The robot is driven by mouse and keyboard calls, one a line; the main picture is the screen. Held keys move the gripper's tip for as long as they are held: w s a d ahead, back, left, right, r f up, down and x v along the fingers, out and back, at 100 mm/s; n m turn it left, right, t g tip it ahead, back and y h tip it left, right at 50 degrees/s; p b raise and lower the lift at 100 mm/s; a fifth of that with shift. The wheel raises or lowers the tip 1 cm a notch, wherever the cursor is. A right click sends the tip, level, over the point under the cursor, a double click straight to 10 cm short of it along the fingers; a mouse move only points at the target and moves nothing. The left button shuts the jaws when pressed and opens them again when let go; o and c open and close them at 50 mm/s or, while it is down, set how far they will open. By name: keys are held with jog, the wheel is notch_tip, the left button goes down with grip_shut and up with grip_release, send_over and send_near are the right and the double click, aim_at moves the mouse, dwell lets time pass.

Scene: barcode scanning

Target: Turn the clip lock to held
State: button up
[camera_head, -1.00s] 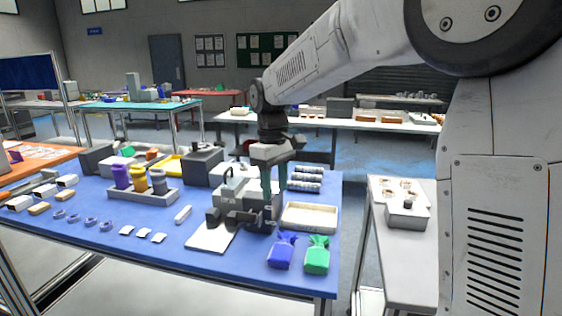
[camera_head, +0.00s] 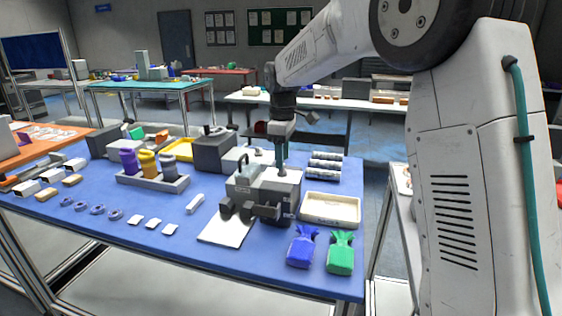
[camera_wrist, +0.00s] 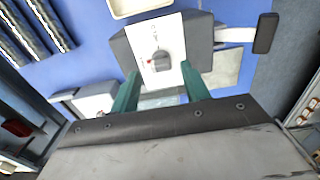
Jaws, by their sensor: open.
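A grey device with a pale top plate (camera_head: 262,190) stands on the blue table. In the wrist view its top plate (camera_wrist: 175,40) carries small unreadable print, a red mark and a small dark grey turning knob (camera_wrist: 160,62), which looks like the clip lock. My gripper (camera_head: 281,172) points down over the device. In the wrist view its two green fingers (camera_wrist: 160,72) are apart, one on each side of the knob with gaps. I cannot tell whether they are low enough to reach it. The knob is not clear in the head view.
A cream tray (camera_head: 330,222) stands right of the device, with blue (camera_head: 301,252) and green (camera_head: 341,258) bags in front. A white sheet (camera_head: 226,228) lies at the device's front. A grey rack of bottles (camera_head: 165,183) stands left.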

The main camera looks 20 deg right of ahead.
jog(key=shift+f, duration=1.05)
jog(key=c, duration=1)
jog(key=shift+m, duration=0.4)
jog(key=m, duration=0.3)
jog(key=shift+r+m, duration=0.1)
jog(key=shift+m, duration=0.3)
jog(key=m, duration=1.3)
jog(key=shift+m, duration=0.3)
